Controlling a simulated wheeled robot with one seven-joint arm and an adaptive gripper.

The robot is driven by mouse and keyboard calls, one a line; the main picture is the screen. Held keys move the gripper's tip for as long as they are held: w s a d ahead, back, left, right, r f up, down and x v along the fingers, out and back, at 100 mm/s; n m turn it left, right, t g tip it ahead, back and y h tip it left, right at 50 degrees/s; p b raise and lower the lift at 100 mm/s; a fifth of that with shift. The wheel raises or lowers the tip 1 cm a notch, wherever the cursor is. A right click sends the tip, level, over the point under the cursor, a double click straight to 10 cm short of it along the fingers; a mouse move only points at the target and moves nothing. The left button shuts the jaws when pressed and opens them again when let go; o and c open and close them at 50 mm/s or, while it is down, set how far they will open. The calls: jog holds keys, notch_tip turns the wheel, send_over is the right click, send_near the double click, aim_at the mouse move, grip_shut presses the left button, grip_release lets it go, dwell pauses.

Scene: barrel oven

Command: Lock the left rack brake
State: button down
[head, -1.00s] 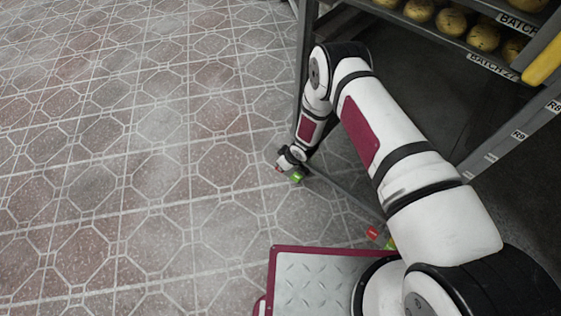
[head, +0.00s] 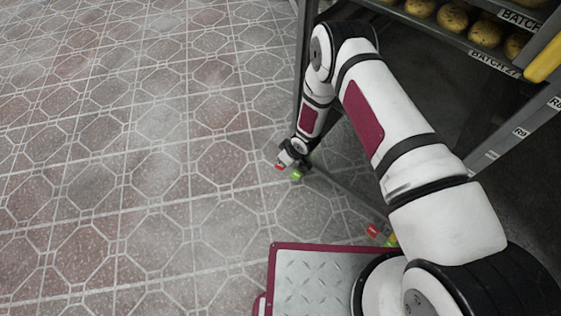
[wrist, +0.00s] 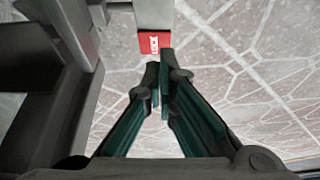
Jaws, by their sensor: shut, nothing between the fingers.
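The left rack brake shows at the foot of the rack's far post, with a red pedal (head: 280,166) and a green pedal (head: 296,174) side by side low near the floor. In the wrist view the red pedal (wrist: 154,42) carries a white label and sits just beyond the fingertips. My gripper (wrist: 159,85) is shut and empty, its tips close to the red pedal's near edge; I cannot tell if they touch. In the head view my gripper (head: 288,157) is just above the pedals, small and partly hidden by my wrist. The green pedal is not clear in the wrist view.
The rack (head: 468,45) with trays of round loaves stands at the right. A second brake with a red pedal (head: 372,231) lies at its nearer foot, partly behind my arm. Tiled floor (head: 130,150) to the left is clear.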

aim_at(285, 171)
jog(key=shift+v, duration=2.2)
jog(key=shift+s, duration=0.1)
